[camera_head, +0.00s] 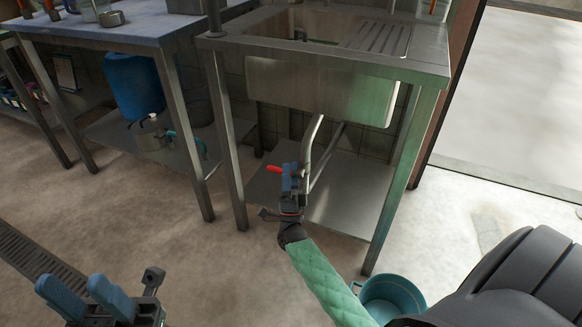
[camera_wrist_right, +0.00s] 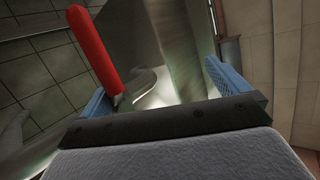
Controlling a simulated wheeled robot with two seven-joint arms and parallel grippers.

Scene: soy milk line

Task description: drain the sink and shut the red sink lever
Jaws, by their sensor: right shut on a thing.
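The steel sink (camera_head: 300,88) is set in a steel stand. A bent drain pipe (camera_head: 312,145) shows below it. The red sink lever (camera_head: 273,169) sticks out left of my right gripper (camera_head: 290,174), under the sink. In the right wrist view the red lever (camera_wrist_right: 92,45) stands slanted by the left blue finger of my right gripper (camera_wrist_right: 155,82). The gripper is shut on the lever, though the contact is partly hidden. My left gripper (camera_head: 72,290) is empty at the lower left, its blue fingers apart. The sink's inside is mostly hidden, so the water level cannot be told.
A teal bucket (camera_head: 393,290) stands on the floor at the lower right. The stand's legs and lower shelf (camera_head: 345,205) surround my right gripper. A blue-topped table (camera_head: 130,25) with a blue container (camera_head: 135,90) below stands left. A floor grate (camera_head: 35,260) lies near my left gripper.

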